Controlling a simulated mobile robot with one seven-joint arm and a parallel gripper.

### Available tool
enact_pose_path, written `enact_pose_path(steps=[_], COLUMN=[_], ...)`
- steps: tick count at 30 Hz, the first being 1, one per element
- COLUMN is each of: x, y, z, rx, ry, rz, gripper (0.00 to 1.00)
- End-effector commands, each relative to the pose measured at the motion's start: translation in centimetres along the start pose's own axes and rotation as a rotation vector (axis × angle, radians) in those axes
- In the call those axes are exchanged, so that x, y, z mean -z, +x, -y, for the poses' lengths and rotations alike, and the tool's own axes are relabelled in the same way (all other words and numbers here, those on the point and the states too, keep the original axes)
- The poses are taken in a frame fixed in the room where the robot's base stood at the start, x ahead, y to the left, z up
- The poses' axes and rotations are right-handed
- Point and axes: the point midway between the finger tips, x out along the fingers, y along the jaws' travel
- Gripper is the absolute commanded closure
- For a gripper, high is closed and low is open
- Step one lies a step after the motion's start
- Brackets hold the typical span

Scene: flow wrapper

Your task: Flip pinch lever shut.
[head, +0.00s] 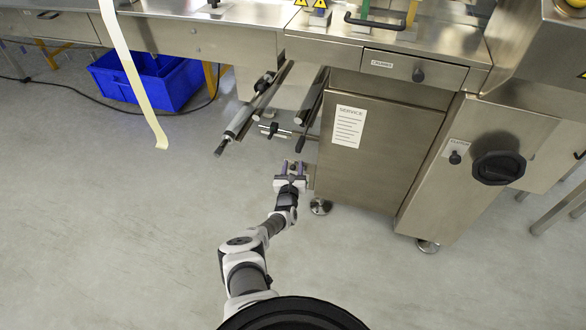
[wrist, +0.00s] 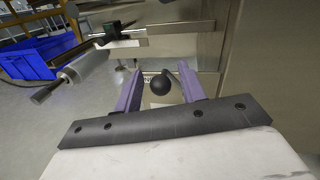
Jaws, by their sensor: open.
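My gripper (head: 293,168) is in front of the left side of the steel cabinet, low beside the wrapper. In the wrist view its two purple fingers (wrist: 158,88) are open and apart. A round black knob (wrist: 161,83) shows between the fingers and looks like the end of the pinch lever. Its shaft is mostly hidden behind the knob. A pale plate with a partly hidden label (wrist: 148,78) is behind it. I cannot tell whether the fingers touch the knob. In the head view my gripper hides most of the knob.
Rollers and bars (head: 246,115) stick out above and left of my gripper, with a small black clamp (head: 270,129) on a cross rod. The cabinet (head: 375,165) stands to the right. A blue crate (head: 145,78) lies under the table. A film strip (head: 135,75) hangs down. The floor at left is clear.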

Motion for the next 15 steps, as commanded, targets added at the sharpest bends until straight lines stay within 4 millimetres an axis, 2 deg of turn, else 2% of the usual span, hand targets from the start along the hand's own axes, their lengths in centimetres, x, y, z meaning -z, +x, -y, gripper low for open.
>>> enact_pose_path(steps=[2,11,15], x=[0.00,0.03,0.35], y=[-0.02,-0.05,-0.02], z=[0.01,0.02,-0.21], rx=[0.000,0.001,-0.001], ry=[0.000,0.000,-0.034], rz=[0.000,0.000,-0.008], gripper=[0.60,0.99,0.99])
